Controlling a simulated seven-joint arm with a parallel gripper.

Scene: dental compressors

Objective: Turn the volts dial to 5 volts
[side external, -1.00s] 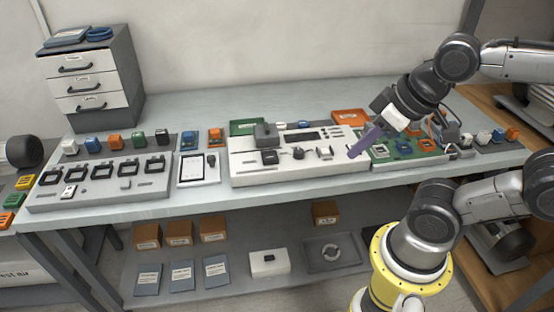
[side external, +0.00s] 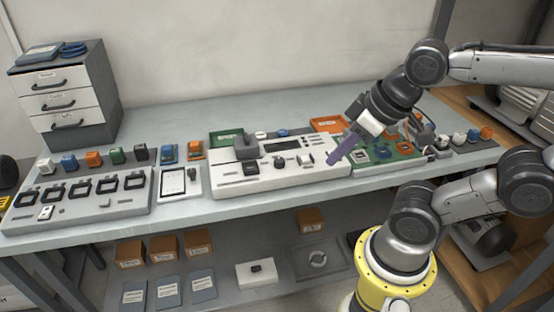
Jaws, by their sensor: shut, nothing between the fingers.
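The white control panel (side external: 230,185) sits at the front middle of the bench. It carries a dark display (side external: 282,146) and, below it, a dark knob (side external: 280,161) near the middle. A small light-coloured control (side external: 304,160) stands to the right of the knob. The labels are too small to read, so I cannot tell which is the volts dial or where it points. My gripper (side external: 332,160), with purple fingers, is shut and empty. It points down and left over the panel's right part, to the right of these controls, seemingly apart from them.
A green circuit board (side external: 372,157) lies right of the panel, beneath my wrist. Green (side external: 226,136) and orange (side external: 327,123) trays lie behind it. A tablet (side external: 180,184) and a grey unit with several black sockets (side external: 75,212) are to the left.

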